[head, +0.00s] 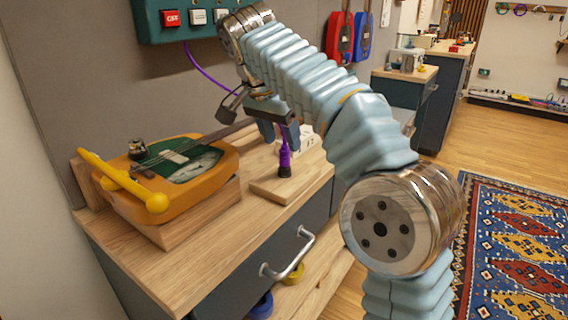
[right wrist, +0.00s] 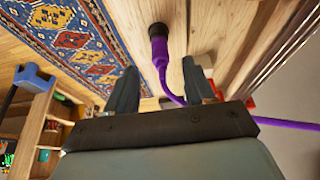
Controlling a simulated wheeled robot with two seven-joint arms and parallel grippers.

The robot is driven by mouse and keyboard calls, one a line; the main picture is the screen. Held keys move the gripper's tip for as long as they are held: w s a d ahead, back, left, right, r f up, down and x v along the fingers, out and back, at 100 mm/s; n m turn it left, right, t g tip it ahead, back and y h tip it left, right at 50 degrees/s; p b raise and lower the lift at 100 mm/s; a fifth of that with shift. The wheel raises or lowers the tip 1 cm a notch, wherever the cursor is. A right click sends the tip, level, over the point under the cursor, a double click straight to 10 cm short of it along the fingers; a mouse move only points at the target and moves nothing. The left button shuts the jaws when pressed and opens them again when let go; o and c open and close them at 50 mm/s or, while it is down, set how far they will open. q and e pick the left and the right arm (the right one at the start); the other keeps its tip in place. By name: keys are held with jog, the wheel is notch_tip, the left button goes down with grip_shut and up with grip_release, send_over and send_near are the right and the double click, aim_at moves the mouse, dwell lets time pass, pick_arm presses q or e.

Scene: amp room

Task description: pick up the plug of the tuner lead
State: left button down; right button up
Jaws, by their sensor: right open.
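The plug of the tuner lead (head: 285,157) is purple with a black end and stands upright on a small wooden block (head: 270,188) on the bench top. My right gripper (head: 279,134) is above it, pointing down, its jaws open. In the right wrist view the plug (right wrist: 159,47) lies just beyond the fingertips of my right gripper (right wrist: 160,72), with its purple lead (right wrist: 172,94) running back between the fingers. Nothing is gripped. In the head view the lead runs up to the teal box and is partly hidden behind my gripper. My left gripper is not in view.
A teal box (head: 152,22) with red and white buttons hangs on the wall above. A white socket (head: 308,141) is behind the plug. A drawer handle (head: 290,255) sticks out below.

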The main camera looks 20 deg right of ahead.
aim_at(283, 146)
jog(key=b+x, duration=0.1)
jog(key=x, duration=0.4)
jog(key=shift+a+f, duration=0.1)
jog(key=shift+a, duration=0.05)
grip_shut()
